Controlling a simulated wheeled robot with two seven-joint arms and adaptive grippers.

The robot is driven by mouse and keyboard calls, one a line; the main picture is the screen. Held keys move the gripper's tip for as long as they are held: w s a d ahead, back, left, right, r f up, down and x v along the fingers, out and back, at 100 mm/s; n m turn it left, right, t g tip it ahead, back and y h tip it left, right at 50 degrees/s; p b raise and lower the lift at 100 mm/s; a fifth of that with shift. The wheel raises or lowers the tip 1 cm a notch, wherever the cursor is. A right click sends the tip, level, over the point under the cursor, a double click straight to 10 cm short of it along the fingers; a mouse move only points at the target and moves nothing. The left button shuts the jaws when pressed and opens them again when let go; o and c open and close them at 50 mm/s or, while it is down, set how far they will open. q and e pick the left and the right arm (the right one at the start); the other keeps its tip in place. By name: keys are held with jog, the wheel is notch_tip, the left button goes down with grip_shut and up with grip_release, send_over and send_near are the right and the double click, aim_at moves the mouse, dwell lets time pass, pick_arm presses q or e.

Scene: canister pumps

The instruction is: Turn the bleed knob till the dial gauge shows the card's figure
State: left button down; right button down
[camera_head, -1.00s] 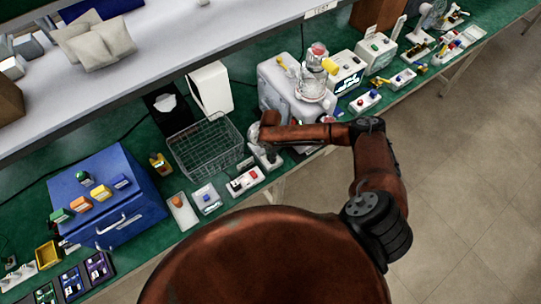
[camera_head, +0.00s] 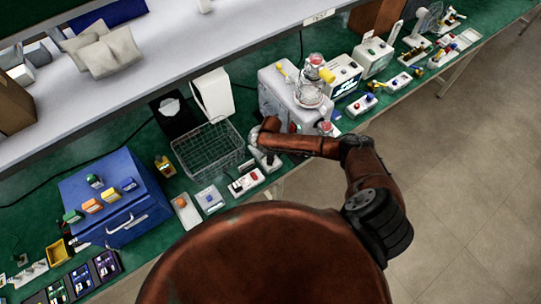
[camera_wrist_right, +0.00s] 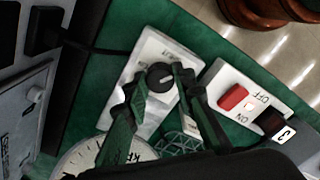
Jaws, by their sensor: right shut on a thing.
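The bleed knob (camera_wrist_right: 160,77) is a small black knob on a white base plate (camera_wrist_right: 150,50) in the right wrist view. My right gripper (camera_wrist_right: 157,84) has its two dark fingers on either side of the knob, shut on it. Part of a round white dial gauge (camera_wrist_right: 88,158) shows at the lower left; its needle and most of its face are hidden by my gripper. In the head view, my right gripper (camera_head: 266,152) is at the bench's front, partly hiding the gauge unit. I cannot pick out a readable card. My left gripper is not in view.
A box with a red ON/OFF switch (camera_wrist_right: 233,97) stands beside the knob's base; it also shows in the head view (camera_head: 246,181). A wire basket (camera_head: 208,150) is behind, a grey machine (camera_head: 285,95) to the right and a blue case (camera_head: 115,195) to the left.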

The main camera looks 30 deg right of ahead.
jog(key=m+p, duration=0.2)
jog(key=m, duration=0.1)
jog(key=shift+r+m+p, duration=0.15)
jog(key=shift+m+p, duration=0.2)
jog(key=shift+m, duration=0.05)
jog(key=m+p, duration=0.2)
jog(key=m, duration=0.1)
jog(key=shift+a+m, duration=0.1)
jog(key=shift+m, duration=0.2)
jog(key=shift+m+p, duration=0.65)
jog(key=shift+m, duration=1.65)
jog(key=c, duration=1.6)
grip_release()
notch_tip(320, 180, up, 12)
